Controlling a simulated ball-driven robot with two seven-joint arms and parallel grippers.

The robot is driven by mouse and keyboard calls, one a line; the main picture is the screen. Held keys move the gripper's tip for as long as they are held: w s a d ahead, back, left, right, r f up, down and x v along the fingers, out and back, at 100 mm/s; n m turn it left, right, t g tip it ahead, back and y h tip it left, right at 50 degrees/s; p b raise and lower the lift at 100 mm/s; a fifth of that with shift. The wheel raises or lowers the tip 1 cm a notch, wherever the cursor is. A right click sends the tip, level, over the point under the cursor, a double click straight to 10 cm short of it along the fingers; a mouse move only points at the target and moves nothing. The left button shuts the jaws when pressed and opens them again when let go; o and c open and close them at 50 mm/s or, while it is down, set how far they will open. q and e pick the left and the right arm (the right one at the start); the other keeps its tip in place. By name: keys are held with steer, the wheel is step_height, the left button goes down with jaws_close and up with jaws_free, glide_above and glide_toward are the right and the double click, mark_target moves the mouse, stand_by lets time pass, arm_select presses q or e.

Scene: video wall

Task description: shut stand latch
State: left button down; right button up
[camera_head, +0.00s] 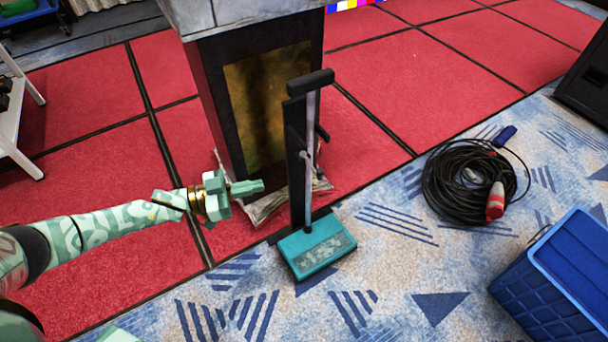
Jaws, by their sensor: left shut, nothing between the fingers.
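A stand (297,170) rises from a teal base (318,246) on the patterned carpet, near the middle of the view. It has dark upright bars, a grey rod (310,130) and a dark bar across its top (310,83). A thin grey lever with a rounded tip (306,180) shows low on it; I cannot tell whether this is the latch or how it is set. My left gripper (258,187) is shut and empty, just left of the stand's uprights, pointing right at about mid height. My right gripper is out of view.
A dark pedestal (215,95) with a grey top stands behind the stand, with a crumpled bag (265,207) at its foot. A coiled black cable (450,190) and a blue crate (560,270) are on the right. A white shelf (15,130) is at the left. Front carpet is clear.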

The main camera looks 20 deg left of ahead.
arm_select(q)
steer(key=b, duration=0.3)
glide_toward(316, 173)
steer(key=x, duration=0.5)
steer(key=shift+d, duration=0.2)
steer(key=shift+w+d, duration=0.4)
steer(key=shift+d, duration=0.1)
steer(key=shift+r, duration=0.15)
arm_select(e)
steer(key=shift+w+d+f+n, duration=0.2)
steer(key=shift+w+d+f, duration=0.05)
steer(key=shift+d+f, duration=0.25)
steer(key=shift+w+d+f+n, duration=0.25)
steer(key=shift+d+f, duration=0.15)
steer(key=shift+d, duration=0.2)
arm_select(q)
steer(key=shift+d, duration=0.1)
steer(key=shift+w+d, duration=0.1)
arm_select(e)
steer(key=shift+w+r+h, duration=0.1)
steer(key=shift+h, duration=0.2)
